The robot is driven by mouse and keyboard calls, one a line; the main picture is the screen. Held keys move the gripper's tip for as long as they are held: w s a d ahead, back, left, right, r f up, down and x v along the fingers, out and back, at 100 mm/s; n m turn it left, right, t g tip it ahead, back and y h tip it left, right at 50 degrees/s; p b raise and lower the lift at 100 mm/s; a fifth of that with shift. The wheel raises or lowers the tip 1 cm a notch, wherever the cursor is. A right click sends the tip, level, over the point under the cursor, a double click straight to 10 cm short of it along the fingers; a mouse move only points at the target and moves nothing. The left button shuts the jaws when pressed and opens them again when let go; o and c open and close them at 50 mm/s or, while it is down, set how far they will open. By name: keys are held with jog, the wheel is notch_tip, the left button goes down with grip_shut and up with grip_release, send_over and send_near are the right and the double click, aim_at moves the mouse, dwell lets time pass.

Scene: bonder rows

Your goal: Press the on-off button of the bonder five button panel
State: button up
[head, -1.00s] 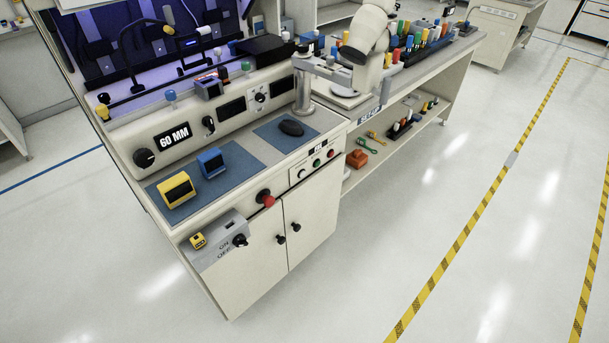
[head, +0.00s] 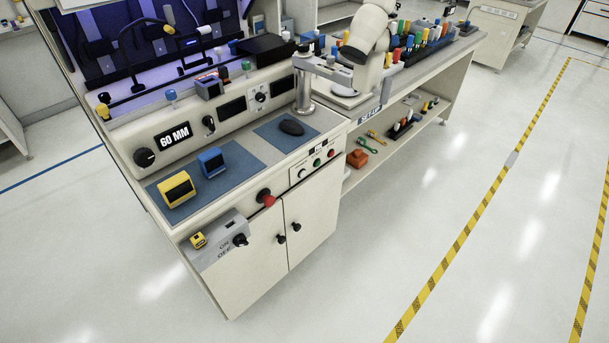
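The bonder (head: 262,228) is a cream cabinet workstation, with a "60 MM" display on its upper front. A small pale button panel (head: 308,180) sits on its front at the right, just under the worktop edge. A pale button (head: 302,173), a green button (head: 317,163) and a red button (head: 331,153) show on it, with a small dark-and-white label area above. The labels are too small to read, so I cannot tell which is the on-off button. My gripper is not in view, and nothing touches the panel.
A red knob (head: 268,199) sticks out left of the panel. A grey ON/OFF switch box (head: 224,242) is at the lower left corner. A mouse (head: 291,127) lies on a blue mat. A metal post (head: 304,92) stands behind. The floor (head: 400,220) in front is clear.

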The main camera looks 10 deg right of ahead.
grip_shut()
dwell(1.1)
